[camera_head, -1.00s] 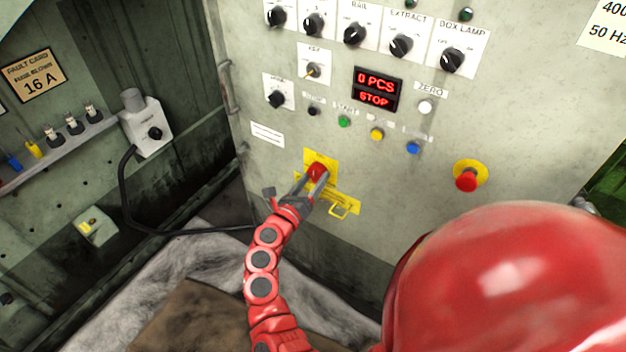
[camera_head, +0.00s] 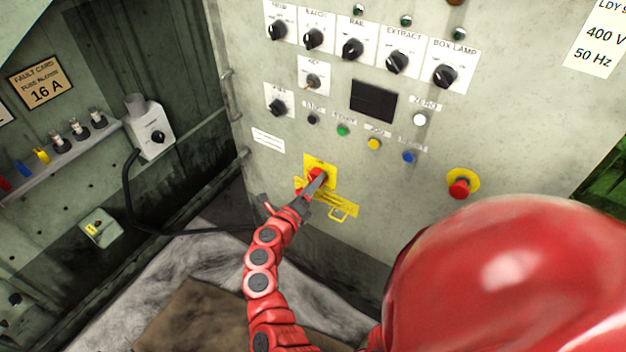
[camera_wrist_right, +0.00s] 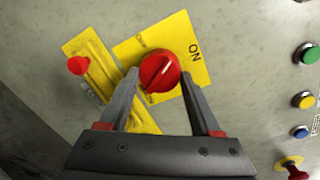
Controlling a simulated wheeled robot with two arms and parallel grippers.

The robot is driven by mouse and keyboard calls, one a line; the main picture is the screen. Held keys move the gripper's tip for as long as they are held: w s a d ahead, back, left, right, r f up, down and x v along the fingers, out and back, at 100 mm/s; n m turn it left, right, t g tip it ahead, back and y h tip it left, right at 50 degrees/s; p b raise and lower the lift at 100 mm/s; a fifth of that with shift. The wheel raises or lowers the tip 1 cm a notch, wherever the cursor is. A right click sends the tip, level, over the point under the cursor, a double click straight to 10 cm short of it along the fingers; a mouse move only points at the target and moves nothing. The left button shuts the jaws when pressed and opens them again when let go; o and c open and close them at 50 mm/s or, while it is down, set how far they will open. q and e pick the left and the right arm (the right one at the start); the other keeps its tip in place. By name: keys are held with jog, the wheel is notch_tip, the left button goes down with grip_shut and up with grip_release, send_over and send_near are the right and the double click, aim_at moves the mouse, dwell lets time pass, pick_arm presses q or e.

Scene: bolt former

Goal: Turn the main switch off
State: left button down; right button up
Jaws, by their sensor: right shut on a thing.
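The main switch is a red round knob (camera_head: 317,175) on a yellow plate (camera_head: 321,160), low on the grey panel. In the right wrist view the knob (camera_wrist_right: 158,72) has a white line slanting up to the right, and the word ON stands on the plate to its right. My right gripper (camera_head: 313,183) is shut on the knob, one finger on each side; in the right wrist view its fingertips (camera_wrist_right: 159,76) flank it. The counter display (camera_head: 373,100) above is dark. My left gripper is not in view.
A yellow strip with a loop (camera_head: 338,213) lies just below the switch, with a small red piece (camera_wrist_right: 78,65) at one end. A red emergency button (camera_head: 459,188) is to the right. Coloured buttons and black rotary knobs (camera_head: 352,49) sit above. A grey box (camera_head: 150,128) with a cable stands left.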

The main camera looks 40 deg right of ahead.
jog(key=shift+w+r+n+g+p, duration=0.15)
jog(key=shift+n+g+p, duration=0.15)
jog(key=shift+n+p, duration=2.1)
jog(key=shift+r+n+g+p, duration=0.1)
jog(key=shift+n+g+p, duration=0.2)
jog(key=shift+n+p, duration=2.1)
jog(key=shift+a+f+n+b, duration=0.1)
jog(key=shift+n+b, duration=0.45)
jog(key=shift+n, duration=0.15)
jog(key=o, duration=1.4)
jog(key=b+v, duration=0.1)
jog(key=v, duration=1.6)
jog(key=shift+a+b, duration=0.2)
jog(key=shift+b, duration=0.1)
